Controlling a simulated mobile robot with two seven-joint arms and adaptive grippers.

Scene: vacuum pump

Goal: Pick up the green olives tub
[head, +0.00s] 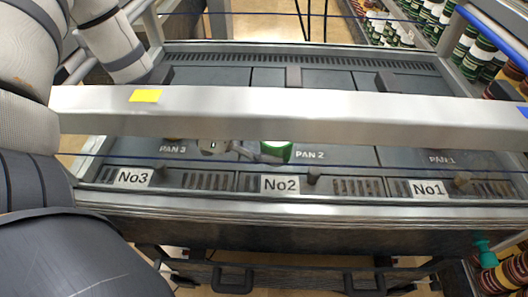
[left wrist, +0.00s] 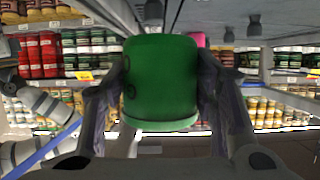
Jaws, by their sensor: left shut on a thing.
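The green olives tub (left wrist: 160,82) is between the two fingers of my left gripper (left wrist: 163,90) in the left wrist view, with a finger against each side. In the head view the tub (head: 277,152) shows only in part, as a green patch with a white edge just below the metal crossbar. My left gripper (head: 255,150) shows beside it there, mostly hidden by the crossbar. The tub appears above the dark panel marked PAN 2. My right gripper is in neither view.
A wide metal crossbar (head: 300,113) with a yellow tag runs across the head view. Below are dark pan lids (head: 350,157) and number plates No1 to No3. Shelves of jars (head: 400,25) stand at the right. A teal-handled part (head: 485,252) sticks out at lower right.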

